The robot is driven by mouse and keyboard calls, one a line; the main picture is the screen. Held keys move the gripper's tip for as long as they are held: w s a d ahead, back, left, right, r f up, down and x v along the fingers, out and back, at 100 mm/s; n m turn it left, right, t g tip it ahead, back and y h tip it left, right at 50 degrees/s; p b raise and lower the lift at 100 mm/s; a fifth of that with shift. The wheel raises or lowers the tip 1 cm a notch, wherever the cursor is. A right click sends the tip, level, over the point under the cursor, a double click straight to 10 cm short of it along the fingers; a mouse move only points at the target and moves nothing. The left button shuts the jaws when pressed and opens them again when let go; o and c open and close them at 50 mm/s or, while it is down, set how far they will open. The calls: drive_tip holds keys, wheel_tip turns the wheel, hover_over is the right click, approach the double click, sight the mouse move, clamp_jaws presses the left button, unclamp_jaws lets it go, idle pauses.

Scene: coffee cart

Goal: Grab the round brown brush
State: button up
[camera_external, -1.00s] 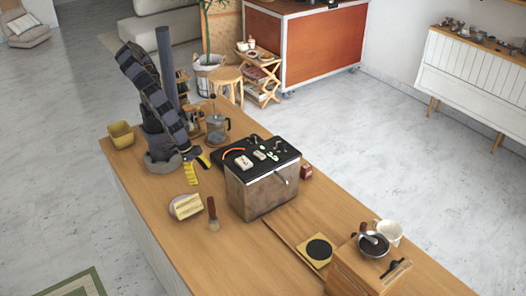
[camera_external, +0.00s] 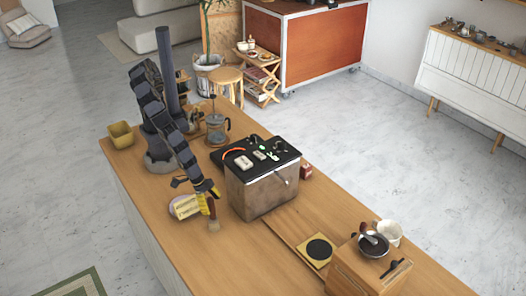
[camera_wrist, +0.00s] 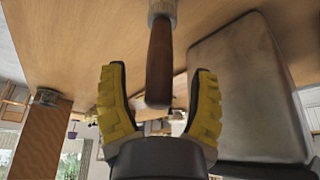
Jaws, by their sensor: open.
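The round brown brush has a dark brown handle (camera_wrist: 160,62) and a pale round head, which shows in the external view (camera_external: 214,226). In the external view my gripper (camera_external: 208,194) is at the brush's handle end and partly hides the handle. In the wrist view my gripper (camera_wrist: 157,72) is open, with its yellow fingers on either side of the handle. Gaps show between the handle and both fingers. The pale head end lies beyond the fingertips, at the top edge of the view.
A metal box with a black top (camera_external: 262,186) stands close right of the brush. A plate with a pale yellow block (camera_external: 184,207) lies close left. A glass press (camera_external: 217,130) stands farther back. The counter in front of the brush is clear.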

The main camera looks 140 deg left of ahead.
drive_tip(key=shift+w+a+f, duration=0.1)
drive_tip(key=shift+w+f, duration=0.15)
drive_tip(key=shift+f, duration=0.4)
clamp_jaws()
